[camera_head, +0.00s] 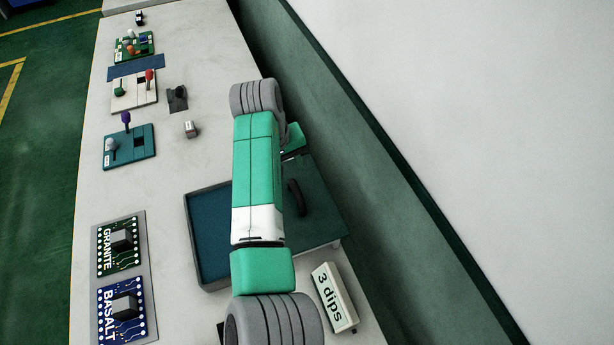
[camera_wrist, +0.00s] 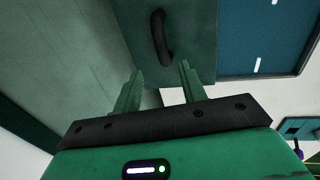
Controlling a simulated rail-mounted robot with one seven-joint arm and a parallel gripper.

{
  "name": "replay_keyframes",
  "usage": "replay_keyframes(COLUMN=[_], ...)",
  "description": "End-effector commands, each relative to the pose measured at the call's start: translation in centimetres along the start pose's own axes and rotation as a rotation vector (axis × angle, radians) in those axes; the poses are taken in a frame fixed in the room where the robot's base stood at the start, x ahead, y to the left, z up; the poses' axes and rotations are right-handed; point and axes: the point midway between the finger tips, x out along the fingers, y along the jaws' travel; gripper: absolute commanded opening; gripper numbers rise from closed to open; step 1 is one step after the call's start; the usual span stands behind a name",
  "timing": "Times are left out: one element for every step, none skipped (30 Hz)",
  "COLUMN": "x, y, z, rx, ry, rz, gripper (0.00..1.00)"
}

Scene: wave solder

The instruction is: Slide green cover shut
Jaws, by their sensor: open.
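The green cover (camera_head: 320,217) is a dark green plate lying over the right part of a blue-floored tray (camera_head: 189,222). The left part of the tray is uncovered. A black curved handle (camera_head: 297,198) stands on the cover, close to my arm's right side. In the wrist view the cover (camera_wrist: 200,58) and its handle (camera_wrist: 160,38) lie beyond my gripper (camera_wrist: 158,74). The two fingers are apart with nothing between them, and the handle appears just past the fingertips, roughly in line with the gap. In the head view my arm hides part of the tray and most of the gripper.
A "3 dips" block (camera_head: 334,297) stands just in front of the cover. GRANITE (camera_head: 120,245) and BASALT (camera_head: 122,311) boards lie on the left. A teal fixture (camera_head: 130,147) and other small fixtures stand farther back. A green wall face (camera_head: 350,150) runs along the right.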

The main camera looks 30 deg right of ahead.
Motion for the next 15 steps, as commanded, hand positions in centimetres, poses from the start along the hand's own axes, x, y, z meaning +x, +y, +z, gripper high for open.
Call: replay_keyframes(x=[0.4, 0.3, 0.3, 0.3, 0.5, 0.9, 1.3, 1.9, 2.7, 3.4, 4.0, 4.7, 5.3, 5.8, 6.4], y=[-0.3, -0.3, -0.3, -0.3, -0.3, -0.3, -0.3, -0.3, -0.3, -0.3, -0.3, -0.3, -0.3, -0.3, -0.3], z=[0.2, 0.2, 0.2, 0.3, 0.3, 0.3, 0.3, 0.3, 0.3, 0.3, 0.3, 0.3, 0.3, 0.3, 0.3], rx=[-0.007, -0.009, -0.009, -0.009, -0.008, -0.008, -0.008, -0.008, -0.008, -0.008, -0.008, -0.008, -0.008, -0.008, -0.007], ry=[-0.015, -0.019, -0.021, -0.021, -0.02, -0.02, -0.019, -0.02, -0.02, -0.019, -0.02, -0.019, -0.019, -0.019, -0.017], rz=[-0.004, -0.005, -0.005, -0.005, -0.005, -0.005, -0.005, -0.006, -0.006, -0.006, -0.005, -0.005, -0.005, -0.005, -0.005], gripper=[0.41, 0.41, 0.41, 0.41, 0.41, 0.41, 0.41, 0.41, 0.41, 0.41, 0.41, 0.41, 0.41, 0.41, 0.41])
